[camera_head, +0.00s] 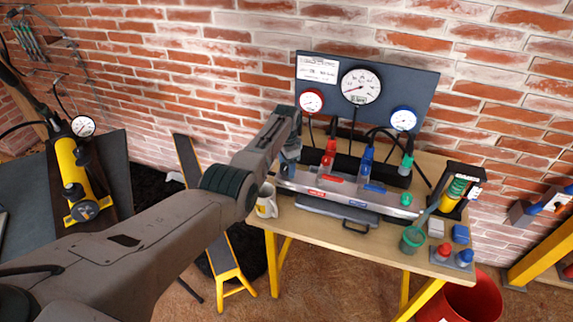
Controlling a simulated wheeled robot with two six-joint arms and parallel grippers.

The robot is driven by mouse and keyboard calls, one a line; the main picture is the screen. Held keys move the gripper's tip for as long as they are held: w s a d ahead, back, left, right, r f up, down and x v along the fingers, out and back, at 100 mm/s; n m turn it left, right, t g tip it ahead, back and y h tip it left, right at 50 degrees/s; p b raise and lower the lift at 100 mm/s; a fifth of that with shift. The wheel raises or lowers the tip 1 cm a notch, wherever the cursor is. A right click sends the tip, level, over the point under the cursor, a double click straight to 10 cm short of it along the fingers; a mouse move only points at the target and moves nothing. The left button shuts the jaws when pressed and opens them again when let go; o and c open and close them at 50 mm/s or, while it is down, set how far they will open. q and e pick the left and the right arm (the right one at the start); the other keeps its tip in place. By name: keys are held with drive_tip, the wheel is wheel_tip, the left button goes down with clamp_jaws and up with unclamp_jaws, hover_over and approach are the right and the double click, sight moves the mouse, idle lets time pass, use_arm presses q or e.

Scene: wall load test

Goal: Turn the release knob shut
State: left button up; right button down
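A grey manifold block (330,188) with red and blue labels lies on the wooden workbench (335,228). A small green round knob (406,199) sits at its right end; I cannot tell for sure which part is the release knob. Red (328,157) and blue (366,163) fittings stand upright on the block. My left arm reaches in from the lower left, and its gripper (290,160) is at the left end of the block, far from the green knob. The fingers are small and partly hidden, so their opening and any contact are unclear. My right gripper is out of view.
A gauge board (420,88) stands behind the block. A mug (267,204) sits at the bench's left edge, a green cup (412,239) at the right front. A yellow pump (72,168) stands at left. A red bucket (465,302) is on the floor.

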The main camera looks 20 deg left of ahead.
sight(286, 166)
use_arm(q)
drive_tip(key=shift+r, duration=0.6)
wheel_tip(286, 166, up, 10)
drive_tip(key=b, duration=0.1)
drive_tip(key=shift+f, duration=0.2)
